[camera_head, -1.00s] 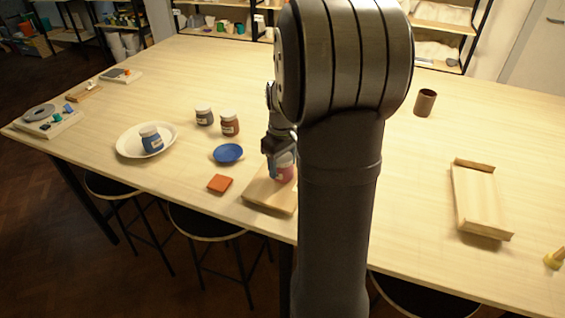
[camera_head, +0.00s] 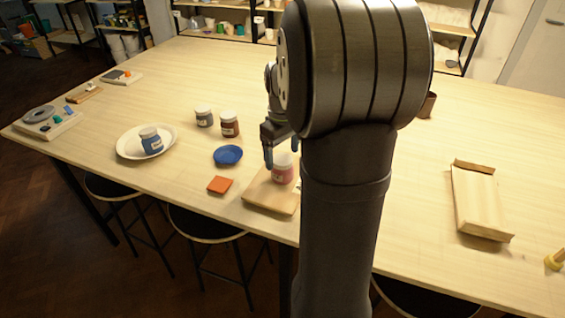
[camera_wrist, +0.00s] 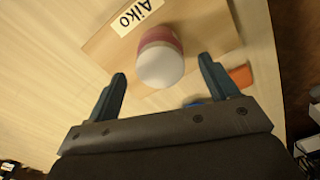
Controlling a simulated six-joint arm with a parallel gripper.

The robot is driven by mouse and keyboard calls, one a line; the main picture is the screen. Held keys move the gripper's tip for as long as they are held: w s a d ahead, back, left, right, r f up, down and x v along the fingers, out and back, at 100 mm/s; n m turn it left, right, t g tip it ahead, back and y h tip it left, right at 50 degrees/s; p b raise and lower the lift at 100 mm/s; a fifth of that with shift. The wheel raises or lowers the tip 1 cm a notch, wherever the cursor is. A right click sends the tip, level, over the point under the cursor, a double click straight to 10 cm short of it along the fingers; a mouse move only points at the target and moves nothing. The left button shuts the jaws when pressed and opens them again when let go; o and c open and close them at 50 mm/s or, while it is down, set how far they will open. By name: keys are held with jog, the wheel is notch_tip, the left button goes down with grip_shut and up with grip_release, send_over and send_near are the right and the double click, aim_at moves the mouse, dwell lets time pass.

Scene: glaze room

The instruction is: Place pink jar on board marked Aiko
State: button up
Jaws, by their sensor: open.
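The pink jar (camera_head: 282,172) with a white lid stands upright on a wooden board (camera_head: 262,197). In the wrist view the board (camera_wrist: 205,30) carries a label reading "Aiko" (camera_wrist: 138,14), and the jar (camera_wrist: 160,60) stands beside that label. My gripper (camera_head: 281,152) is open and empty just above the jar. In the wrist view its two blue fingers (camera_wrist: 163,85) are spread apart, with the jar's lid between and beyond their tips. My arm hides part of the board's right side in the head view.
A blue dish (camera_head: 228,155) and an orange tile (camera_head: 220,185) lie left of the board. A white plate (camera_head: 127,150) holds a blue jar (camera_head: 151,141).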

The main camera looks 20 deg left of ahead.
aim_at(283, 159)
notch_tip(283, 159, up, 8)
jog(key=shift+f, duration=0.25)
jog(key=shift+f, duration=4.1)
